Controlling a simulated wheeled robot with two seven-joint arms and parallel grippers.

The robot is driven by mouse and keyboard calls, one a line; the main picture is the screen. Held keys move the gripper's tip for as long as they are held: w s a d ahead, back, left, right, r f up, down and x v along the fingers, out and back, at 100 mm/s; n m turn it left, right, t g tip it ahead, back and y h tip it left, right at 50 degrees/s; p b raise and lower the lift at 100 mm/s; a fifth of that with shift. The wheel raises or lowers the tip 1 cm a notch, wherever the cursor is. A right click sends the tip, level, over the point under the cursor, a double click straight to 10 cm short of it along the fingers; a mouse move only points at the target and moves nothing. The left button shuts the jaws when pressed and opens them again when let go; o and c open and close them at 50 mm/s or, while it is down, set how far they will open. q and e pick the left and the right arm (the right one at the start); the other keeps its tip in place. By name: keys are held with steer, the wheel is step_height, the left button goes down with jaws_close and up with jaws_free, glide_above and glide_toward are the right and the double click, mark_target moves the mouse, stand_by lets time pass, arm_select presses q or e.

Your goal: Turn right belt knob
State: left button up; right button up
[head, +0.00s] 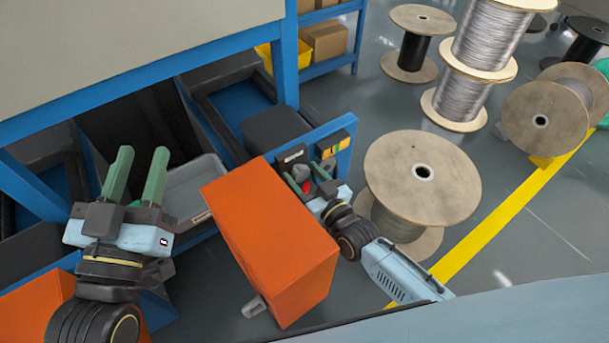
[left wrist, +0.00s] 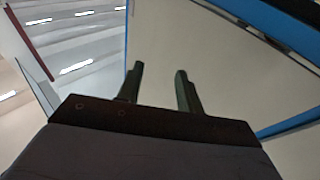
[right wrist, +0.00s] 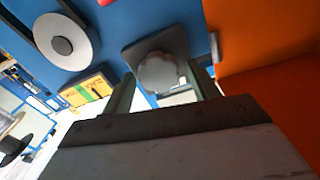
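A grey round knob (right wrist: 158,72) on a dark square plate shows in the right wrist view, mounted on a blue panel. My right gripper (right wrist: 162,88) is open, its green fingers apart on either side of the knob in that view; I cannot tell whether they touch it. In the head view my right gripper (head: 309,180) is at the panel on the blue frame, and the knob is not clearly seen there. My left gripper (head: 138,172) is open and empty at the left, over the machine's trays; it also shows open in the left wrist view (left wrist: 159,88).
An orange box-shaped body (head: 275,240) stands close beside my right gripper. A white disc with a dark centre (right wrist: 62,40) and a yellow-green switch unit (right wrist: 88,92) are near the knob. A large wooden spool (head: 422,175) stands right of the panel. A grey bin (head: 195,190) lies between the arms.

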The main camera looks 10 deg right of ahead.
steer(key=c, duration=1)
steer(key=shift+o, duration=0.2)
arm_select(q)
steer(key=shift+f, duration=0.1)
arm_select(e)
steer(key=shift+m+p, duration=0.4)
steer(key=shift+m, duration=1.8)
arm_select(q)
steer(key=f+g, duration=0.2)
steer(key=f, duration=0.1)
steer(key=f+g+y, duration=0.1)
steer(key=shift+w+a+f, duration=0.2)
steer(key=shift+a, duration=0.15)
arm_select(e)
steer(key=shift+d+m, duration=0.1)
steer(key=shift+m, duration=0.5)
steer(key=shift+f, duration=0.1)
steer(key=o, duration=1)
